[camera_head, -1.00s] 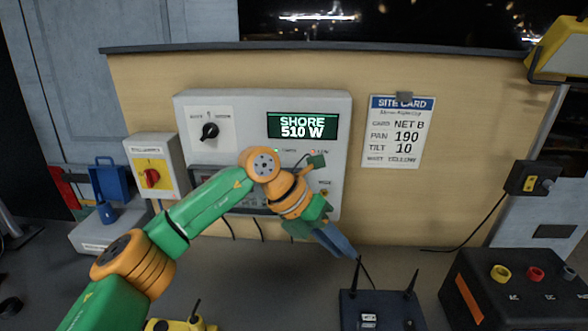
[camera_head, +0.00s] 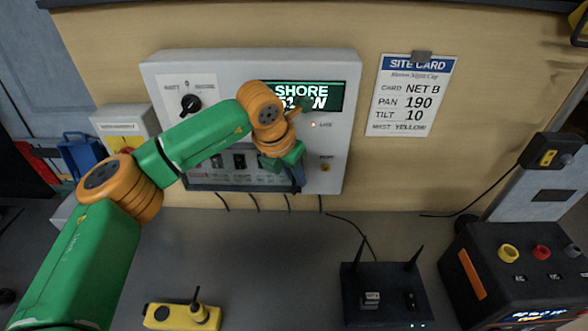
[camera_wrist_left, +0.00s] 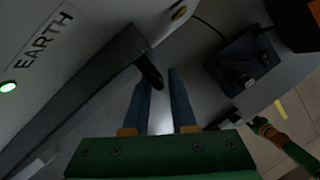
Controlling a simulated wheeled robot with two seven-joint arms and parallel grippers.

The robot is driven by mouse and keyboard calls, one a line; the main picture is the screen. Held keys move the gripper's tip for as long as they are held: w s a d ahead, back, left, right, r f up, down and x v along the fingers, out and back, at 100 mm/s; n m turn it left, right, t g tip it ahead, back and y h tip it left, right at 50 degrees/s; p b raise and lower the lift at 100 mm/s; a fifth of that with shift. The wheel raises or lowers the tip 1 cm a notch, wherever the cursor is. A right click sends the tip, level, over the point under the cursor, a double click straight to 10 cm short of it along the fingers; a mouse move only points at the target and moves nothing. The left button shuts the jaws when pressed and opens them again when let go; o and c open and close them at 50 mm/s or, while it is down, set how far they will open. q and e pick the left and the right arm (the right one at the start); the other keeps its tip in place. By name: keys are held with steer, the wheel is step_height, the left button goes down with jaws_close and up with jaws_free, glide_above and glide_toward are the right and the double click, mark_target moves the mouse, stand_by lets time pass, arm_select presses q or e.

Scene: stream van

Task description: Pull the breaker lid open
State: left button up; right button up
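The breaker lid (camera_head: 222,186) is a dark-framed cover low on the grey power panel (camera_head: 345,120), with a row of breakers showing there; it looks shut. My left arm hides part of it. My left gripper (camera_head: 297,182) is at the lid's right end. In the left wrist view the lid's dark edge (camera_wrist_left: 85,90) runs diagonally, and a dark handle (camera_wrist_left: 150,74) sticks out from it. My left gripper's blue fingers (camera_wrist_left: 161,88) are apart, with the handle's end close to the gap between their tips. I cannot tell whether they touch it. Nothing is held.
A router (camera_head: 385,290) with two antennas and a black box (camera_head: 515,275) with coloured knobs stand on the counter at right. A yellow radio (camera_head: 182,316) lies in front. The counter below the panel is clear. A green-and-orange arm part shows in the left wrist view (camera_wrist_left: 285,143).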

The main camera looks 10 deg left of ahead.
arm_select(q)
steer(key=shift+w+f, duration=0.1)
jaws_close()
stand_by(1.2)
